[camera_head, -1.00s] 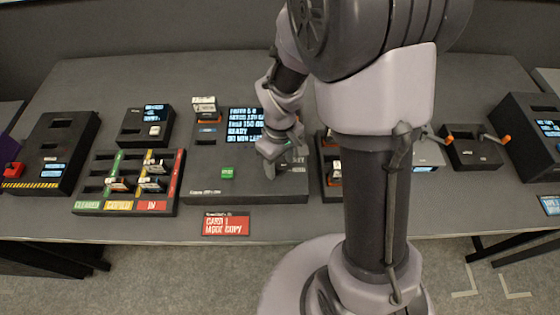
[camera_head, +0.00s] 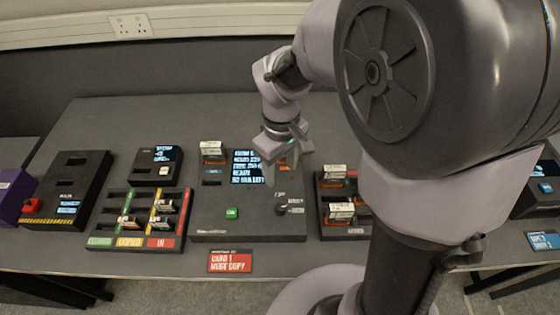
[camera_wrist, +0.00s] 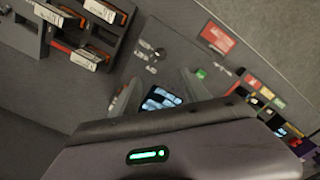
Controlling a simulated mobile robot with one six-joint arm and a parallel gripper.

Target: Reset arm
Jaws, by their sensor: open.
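My gripper (camera_head: 277,178) is open and empty, raised above the middle console (camera_head: 210,228) in the head view. The console has a lit text screen (camera_head: 249,166), a green button (camera_head: 232,212) and a card standing in an orange-trimmed slot (camera_head: 211,152) at its back left. In the wrist view my two fingers (camera_wrist: 158,98) are spread apart, with the console's screen (camera_wrist: 161,98) and green button (camera_wrist: 201,73) seen beyond them. Part of the screen is hidden by my gripper in the head view.
A tray (camera_head: 100,225) with green, yellow and red lanes holds several cards at left. A card rack (camera_head: 329,229) stands right of the console. A small screen box (camera_head: 157,167), a black box with a red part (camera_head: 77,190) and a red label plate (camera_head: 230,262) are near. The space above the table's back is clear.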

